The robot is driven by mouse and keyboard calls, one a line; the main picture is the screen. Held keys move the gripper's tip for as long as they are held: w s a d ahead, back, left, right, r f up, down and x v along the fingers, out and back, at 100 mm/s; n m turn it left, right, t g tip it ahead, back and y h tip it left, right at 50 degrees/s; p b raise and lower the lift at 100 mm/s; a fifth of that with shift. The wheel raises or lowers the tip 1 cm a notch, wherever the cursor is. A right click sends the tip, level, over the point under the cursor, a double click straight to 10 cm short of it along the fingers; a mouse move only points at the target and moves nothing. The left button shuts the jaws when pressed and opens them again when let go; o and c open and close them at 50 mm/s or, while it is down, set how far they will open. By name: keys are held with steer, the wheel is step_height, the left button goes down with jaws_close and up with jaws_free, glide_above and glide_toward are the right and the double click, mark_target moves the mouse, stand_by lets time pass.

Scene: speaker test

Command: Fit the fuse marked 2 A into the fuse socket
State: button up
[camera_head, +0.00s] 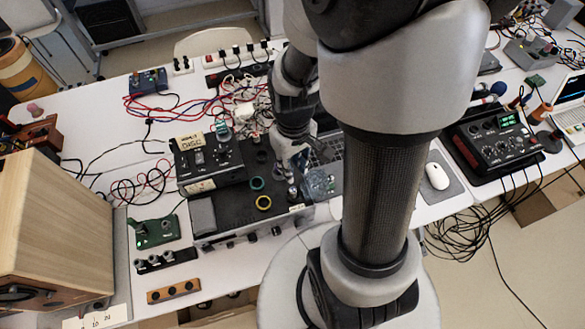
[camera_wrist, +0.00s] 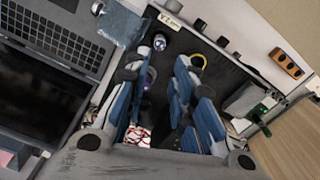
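My gripper (camera_head: 297,160) hangs point-down over the black-topped box (camera_head: 228,207) in the middle of the table. In the wrist view, my gripper (camera_wrist: 164,70) has its two blue-padded fingers apart, with dark surface between them and nothing visibly held. A small silver-topped round piece (camera_wrist: 159,42) stands on the box beyond the fingertips. Another small round piece (camera_wrist: 150,76) is beside the left finger, partly hidden by it. I cannot read a 2 A marking or tell which part is the fuse socket.
A crumpled clear bluish object (camera_head: 318,184) sits at the box's right end, near a laptop (camera_wrist: 60,35). A black instrument (camera_head: 208,160) stands at its back left. Left are a green device (camera_head: 155,232), a wooden three-hole strip (camera_head: 173,291) and a large wooden cabinet (camera_head: 50,225). Cables tangle behind.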

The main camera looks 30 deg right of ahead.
steer(key=s+a+r+t, duration=0.2)
steer(key=s+a+r, duration=0.1)
steer(key=r, duration=0.7)
steer(key=s+a+r+t, duration=0.2)
steer(key=s+a+r, duration=0.2)
steer(key=r, duration=0.6)
steer(key=shift+s+a+t, duration=0.15)
steer(key=shift+a+t, duration=0.15)
steer(key=shift+a, duration=0.65)
step_height(320, 180, down, 3)
steer(key=b, duration=0.2)
steer(key=shift+r+b, duration=0.15)
steer(key=shift+b, duration=0.25)
steer(key=shift+s, duration=0.1)
